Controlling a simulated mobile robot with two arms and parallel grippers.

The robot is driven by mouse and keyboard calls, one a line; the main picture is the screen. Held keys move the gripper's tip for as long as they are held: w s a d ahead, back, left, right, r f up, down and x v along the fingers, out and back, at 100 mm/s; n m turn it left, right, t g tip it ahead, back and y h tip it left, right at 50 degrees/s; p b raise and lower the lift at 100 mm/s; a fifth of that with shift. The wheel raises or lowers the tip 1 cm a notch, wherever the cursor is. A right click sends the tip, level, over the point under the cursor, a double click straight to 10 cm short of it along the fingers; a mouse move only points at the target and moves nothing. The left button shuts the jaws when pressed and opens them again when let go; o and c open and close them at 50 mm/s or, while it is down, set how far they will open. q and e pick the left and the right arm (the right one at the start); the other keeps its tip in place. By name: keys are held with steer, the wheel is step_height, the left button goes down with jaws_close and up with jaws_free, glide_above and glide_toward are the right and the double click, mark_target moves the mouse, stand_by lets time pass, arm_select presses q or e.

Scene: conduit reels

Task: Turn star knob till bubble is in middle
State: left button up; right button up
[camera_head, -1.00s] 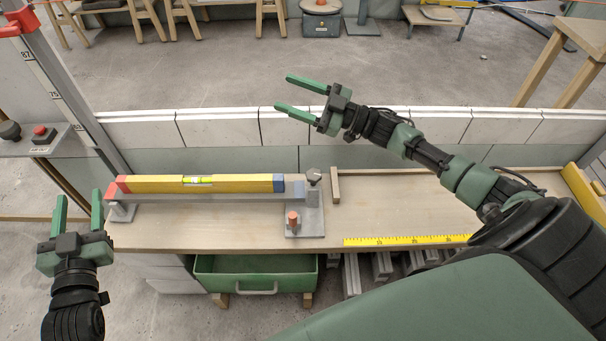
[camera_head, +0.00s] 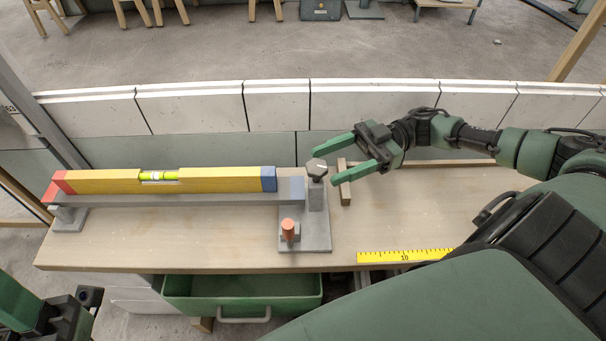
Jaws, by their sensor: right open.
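The star knob (camera_head: 317,169) is grey and stands on top of a post on a grey base plate, at the right end of a grey bar (camera_head: 200,199). A yellow spirit level (camera_head: 222,180) with a red and a blue end lies along the bar. Its green vial (camera_head: 158,175) shows, but the bubble is too small to place exactly. Part of my left arm shows at the lower left, but no fingers show.
An orange-topped peg (camera_head: 288,230) stands on the base plate in front of the knob. A small wooden block (camera_head: 344,183) is right of the post. A yellow ruler (camera_head: 405,256) lies at the bench's front edge. A green drawer (camera_head: 243,308) is below. The bench's right side is mostly clear.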

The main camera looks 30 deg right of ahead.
mark_target(317, 173)
steer(key=a, duration=0.2)
steer(key=a+b, duration=0.1)
steer(key=a, duration=0.3)
steer(key=shift+w+a, duration=0.4)
jaws_close()
